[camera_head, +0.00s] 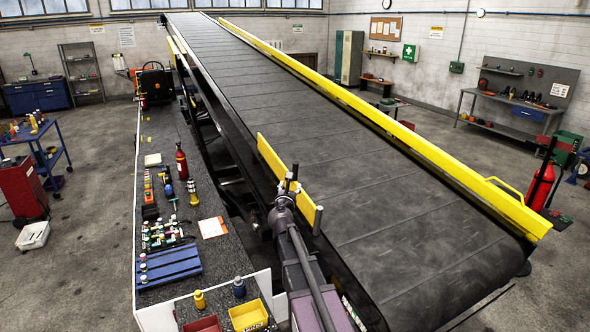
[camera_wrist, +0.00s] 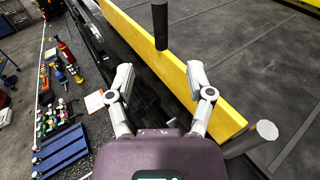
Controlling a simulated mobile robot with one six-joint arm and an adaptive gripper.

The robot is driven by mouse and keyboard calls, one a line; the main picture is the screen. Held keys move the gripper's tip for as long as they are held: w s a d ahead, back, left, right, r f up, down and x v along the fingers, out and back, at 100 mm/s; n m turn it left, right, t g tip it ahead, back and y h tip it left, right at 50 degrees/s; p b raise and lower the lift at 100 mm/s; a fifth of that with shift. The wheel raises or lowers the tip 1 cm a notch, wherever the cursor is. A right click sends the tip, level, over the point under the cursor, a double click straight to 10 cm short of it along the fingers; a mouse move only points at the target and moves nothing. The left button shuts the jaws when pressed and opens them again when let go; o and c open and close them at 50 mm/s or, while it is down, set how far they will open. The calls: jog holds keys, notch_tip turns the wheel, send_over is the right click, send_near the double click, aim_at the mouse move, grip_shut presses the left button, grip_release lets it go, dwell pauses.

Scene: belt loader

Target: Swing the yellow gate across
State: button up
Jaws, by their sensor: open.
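The yellow gate (camera_head: 272,157) is a short yellow board standing on edge along the left side of the dark belt (camera_head: 370,200). In the wrist view the gate (camera_wrist: 130,32) runs diagonally from upper left to lower right. A dark upright handle (camera_wrist: 160,25) stands at it, ahead of my fingers. A grey round post (camera_wrist: 265,130) is at the gate's near end; it also shows in the head view (camera_head: 318,220). My gripper (camera_wrist: 163,82) is open and empty, its two fingers spread behind the handle. Whether a finger touches the gate, I cannot tell.
A long yellow rail (camera_head: 400,133) edges the belt's far right side. Left of the belt is a bench (camera_head: 215,262) with a red extinguisher (camera_head: 181,162), a blue tray (camera_head: 168,268), a yellow bin (camera_head: 248,315) and small items. The belt surface looks clear.

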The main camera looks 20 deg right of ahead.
aim_at(295, 169)
jog(key=shift+w+d, duration=0.1)
jog(key=shift+w, duration=0.05)
jog(key=x, duration=1.3)
jog(key=shift+w+d, duration=0.15)
jog(key=shift+r, duration=0.1)
grip_shut()
